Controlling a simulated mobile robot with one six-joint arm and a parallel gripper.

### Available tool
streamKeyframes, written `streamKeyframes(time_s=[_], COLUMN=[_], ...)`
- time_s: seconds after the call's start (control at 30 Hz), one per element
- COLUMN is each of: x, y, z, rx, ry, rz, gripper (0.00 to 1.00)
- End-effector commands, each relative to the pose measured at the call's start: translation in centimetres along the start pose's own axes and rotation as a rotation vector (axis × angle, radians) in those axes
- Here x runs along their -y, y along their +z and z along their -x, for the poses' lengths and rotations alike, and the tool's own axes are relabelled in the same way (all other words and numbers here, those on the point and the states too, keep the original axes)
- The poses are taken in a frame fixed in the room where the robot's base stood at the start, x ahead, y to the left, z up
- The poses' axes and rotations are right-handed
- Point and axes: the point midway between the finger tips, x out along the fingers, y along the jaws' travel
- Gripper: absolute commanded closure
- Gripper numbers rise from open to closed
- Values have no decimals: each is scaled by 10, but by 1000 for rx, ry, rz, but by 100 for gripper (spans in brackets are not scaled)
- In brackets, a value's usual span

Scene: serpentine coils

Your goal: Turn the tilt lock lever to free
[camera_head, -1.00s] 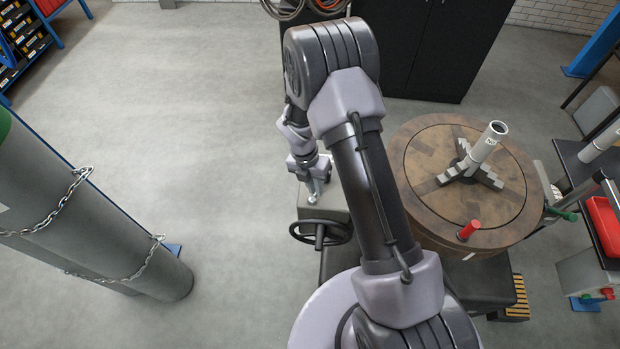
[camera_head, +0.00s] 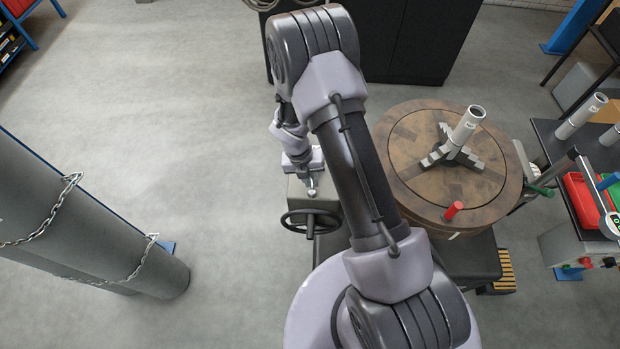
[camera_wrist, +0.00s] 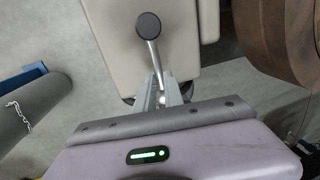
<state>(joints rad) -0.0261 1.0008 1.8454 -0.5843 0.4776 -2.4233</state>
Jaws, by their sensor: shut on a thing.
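The tilt lock lever (camera_wrist: 153,58) shows in the wrist view as a slim metal rod with a dark round knob (camera_wrist: 148,26) at its end. It stands over the pale grey housing (camera_wrist: 190,48). My gripper (camera_wrist: 164,92) is shut on the rod below the knob, and its jaws hide the lower rod and pivot. In the head view my gripper (camera_head: 308,180) is small, at the top of the grey housing (camera_head: 325,203), beside my own arm. I cannot read any lock or free marking.
A black handwheel (camera_head: 310,223) is on the housing's near side. To the right stands a round turntable (camera_head: 400,150) with a chuck, an upright tube (camera_head: 467,125) and a red handle (camera_head: 453,211). Chained grey cylinders (camera_head: 100,235) stand at left. The floor between is clear.

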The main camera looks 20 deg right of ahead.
Motion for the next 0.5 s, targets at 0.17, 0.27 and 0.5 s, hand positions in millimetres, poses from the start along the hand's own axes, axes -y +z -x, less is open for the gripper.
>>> streamKeyframes(time_s=[0.17, 0.27, 0.5], x=[0, 0, 0], y=[1, 0, 0], z=[0, 0, 0], rx=[1, 1, 0], ry=[0, 0, 0], rz=[2, 1, 0], gripper=[84, 66, 66])
